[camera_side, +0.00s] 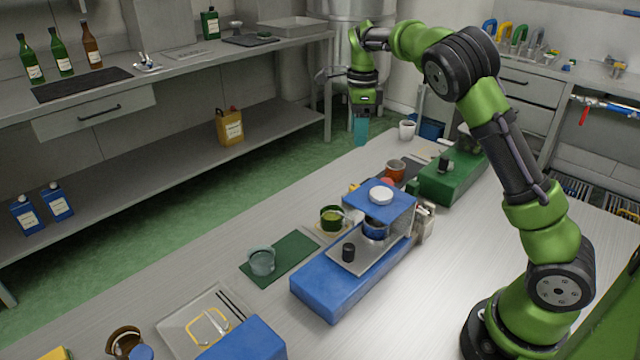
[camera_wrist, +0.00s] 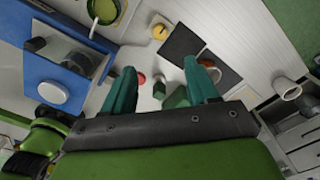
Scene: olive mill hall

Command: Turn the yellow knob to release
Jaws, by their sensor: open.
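A small round yellow thing (camera_wrist: 160,32), which may be the yellow knob, shows in the wrist view on a pale surface beside a dark mat. My gripper (camera_side: 361,132) hangs over the far end of the table in the side view, pointing down. In the wrist view its two teal fingers (camera_wrist: 163,88) are spread apart with nothing held between them. The yellow thing appears beyond the fingertips, not touched.
The blue machine (camera_side: 325,283) with a white round cap (camera_side: 381,193) stands mid-table. A green machine (camera_side: 452,184) is at the far right. A green cup (camera_side: 331,219), a glass cup (camera_side: 261,262), an orange cup (camera_side: 396,170) and a white mug (camera_side: 407,130) stand around. The table's right front is clear.

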